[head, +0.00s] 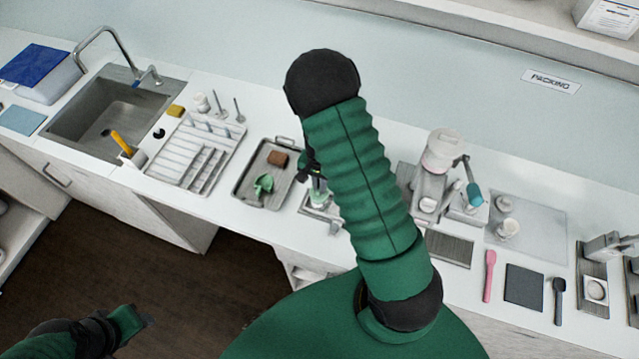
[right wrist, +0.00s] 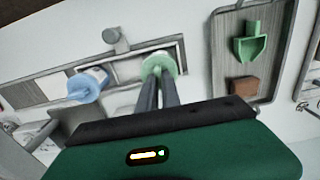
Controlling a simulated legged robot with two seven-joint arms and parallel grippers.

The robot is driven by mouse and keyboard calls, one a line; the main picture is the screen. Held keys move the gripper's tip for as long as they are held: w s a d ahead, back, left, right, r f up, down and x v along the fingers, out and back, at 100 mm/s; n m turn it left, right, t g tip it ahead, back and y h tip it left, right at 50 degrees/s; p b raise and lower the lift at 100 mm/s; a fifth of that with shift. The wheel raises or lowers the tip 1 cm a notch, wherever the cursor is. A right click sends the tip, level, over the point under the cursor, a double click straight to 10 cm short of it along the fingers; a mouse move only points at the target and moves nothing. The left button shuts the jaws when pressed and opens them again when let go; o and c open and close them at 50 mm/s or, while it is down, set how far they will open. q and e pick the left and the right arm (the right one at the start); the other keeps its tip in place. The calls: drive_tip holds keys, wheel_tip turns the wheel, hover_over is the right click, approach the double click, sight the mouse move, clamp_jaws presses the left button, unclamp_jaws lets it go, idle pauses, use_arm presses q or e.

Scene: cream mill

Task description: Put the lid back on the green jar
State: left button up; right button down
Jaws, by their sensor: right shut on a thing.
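A pale green round piece (right wrist: 158,64), seemingly the jar's lid, is between the fingertips of my right gripper (right wrist: 160,82) in the right wrist view. The gripper is shut on it. In the head view my right gripper (head: 311,172) is mostly hidden behind my arm, above a small grey stand (head: 322,208) on the counter. Pale green also shows just below the fingers there. I cannot make out the jar's body or whether the lid touches it. My left gripper (head: 141,318) is low at the left over the floor, empty; its jaws are unclear.
A grey tray (head: 244,187) with a green scoop (head: 263,184) and brown block (head: 278,158) lies left of the stand. A blue-topped container (right wrist: 87,84) is beside the lid. A white rack (head: 190,165) and sink stand farther left; a machine (head: 440,165) stands right.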

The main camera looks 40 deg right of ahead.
drive_tip(key=shift+w+f, duration=0.1)
drive_tip(key=shift+f, duration=0.05)
drive_tip(key=shift+f+b, duration=0.4)
drive_tip(key=shift+f, duration=0.15)
idle(1.0)
drive_tip(key=c, duration=1.5)
unclamp_jaws()
drive_tip(key=shift+o, duration=0.5)
drive_tip(key=o, duration=0.4)
